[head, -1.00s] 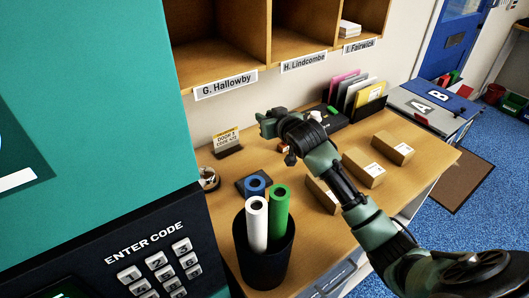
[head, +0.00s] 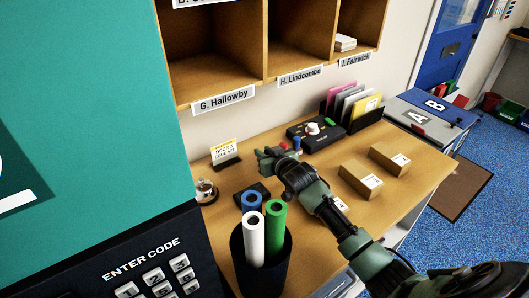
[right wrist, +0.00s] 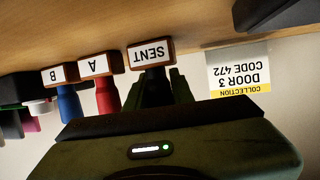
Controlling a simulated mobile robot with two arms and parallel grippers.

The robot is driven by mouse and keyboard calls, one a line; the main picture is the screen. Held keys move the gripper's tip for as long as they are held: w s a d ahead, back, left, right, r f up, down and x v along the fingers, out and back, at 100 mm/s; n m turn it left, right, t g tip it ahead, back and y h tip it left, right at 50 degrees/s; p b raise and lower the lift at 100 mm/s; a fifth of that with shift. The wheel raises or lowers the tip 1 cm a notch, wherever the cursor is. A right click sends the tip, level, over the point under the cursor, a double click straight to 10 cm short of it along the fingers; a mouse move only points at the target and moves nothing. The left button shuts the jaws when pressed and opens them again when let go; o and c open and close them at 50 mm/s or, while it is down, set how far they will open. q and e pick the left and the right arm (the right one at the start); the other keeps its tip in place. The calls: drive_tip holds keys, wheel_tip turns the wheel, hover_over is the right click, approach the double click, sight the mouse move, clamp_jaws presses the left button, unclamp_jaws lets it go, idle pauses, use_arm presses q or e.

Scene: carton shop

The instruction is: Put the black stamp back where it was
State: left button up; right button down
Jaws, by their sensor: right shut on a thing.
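My right gripper (head: 266,156) is over the back of the wooden table. In the right wrist view, which is upside down, its fingers (right wrist: 157,92) are shut on the dark handle of the black stamp, whose wooden block reads SENT (right wrist: 150,54). A red stamp marked A (right wrist: 98,66) and a blue stamp marked B (right wrist: 61,75) stand beside it in a row. In the head view the red stamp (head: 283,147) and the blue stamp (head: 296,143) show just right of the gripper. Whether the black stamp touches the table is unclear. My left gripper is out of view.
A door-code sign (head: 225,153) and a bell (head: 205,191) stand left of the gripper. A black box with a white knob (head: 315,130) is behind right. Cardboard boxes (head: 360,180) lie right of my arm. A black holder with rolled tubes (head: 260,262) stands in front.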

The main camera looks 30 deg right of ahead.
drive_tip(key=c, duration=1.2)
unclamp_jaws()
drive_tip(key=shift+r, duration=0.15)
drive_tip(key=v, duration=1.2)
drive_tip(key=shift+d+b, duration=0.1)
drive_tip(key=shift+b, duration=0.25)
